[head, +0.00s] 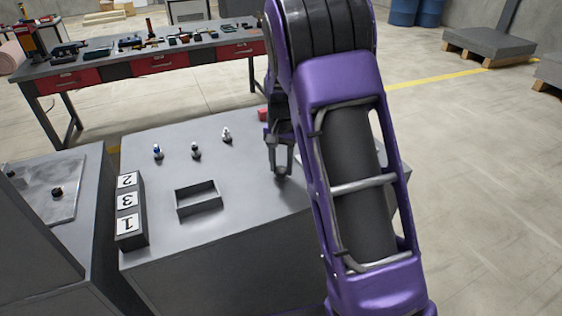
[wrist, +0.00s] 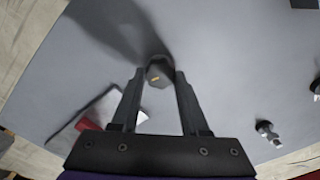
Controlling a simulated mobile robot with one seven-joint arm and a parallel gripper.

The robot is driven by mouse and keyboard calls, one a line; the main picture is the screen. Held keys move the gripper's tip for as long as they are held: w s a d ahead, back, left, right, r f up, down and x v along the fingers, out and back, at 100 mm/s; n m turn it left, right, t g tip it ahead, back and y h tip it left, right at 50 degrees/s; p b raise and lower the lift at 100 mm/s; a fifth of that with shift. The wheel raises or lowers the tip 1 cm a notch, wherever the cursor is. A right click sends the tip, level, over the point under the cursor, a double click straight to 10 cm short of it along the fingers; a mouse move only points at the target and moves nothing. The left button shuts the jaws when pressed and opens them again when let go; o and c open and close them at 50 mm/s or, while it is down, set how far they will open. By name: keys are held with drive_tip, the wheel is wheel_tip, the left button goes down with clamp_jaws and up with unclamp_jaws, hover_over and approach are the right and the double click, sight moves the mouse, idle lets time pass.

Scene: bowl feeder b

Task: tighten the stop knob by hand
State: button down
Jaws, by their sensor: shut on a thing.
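A dark knob (wrist: 159,73) with a small orange mark on top stands on the grey table top in the wrist view. I take it for the stop knob. My gripper (wrist: 158,80) has one finger on each side of it and is shut on it. In the head view my gripper (head: 281,172) points down at the table right of the middle. My arm and fingers mostly hide the knob there.
Three small upright pieces, blue-topped (head: 158,152), grey (head: 195,151) and white (head: 227,135), stand left of my gripper. A shallow open tray (head: 198,197) and a block numbered 2, 3, 1 (head: 130,211) are nearer. A red block (head: 262,114) is behind.

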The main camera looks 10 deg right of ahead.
sight(281, 169)
drive_tip(key=shift+r+m, duration=0.1)
drive_tip(key=shift+m, duration=0.4)
drive_tip(key=shift+c, duration=2)
unclamp_jaws()
wheel_tip(281, 169, up, 17)
drive_tip(key=p, duration=0.1)
drive_tip(key=shift+r+p, duration=0.2)
drive_tip(key=shift+p, duration=0.15)
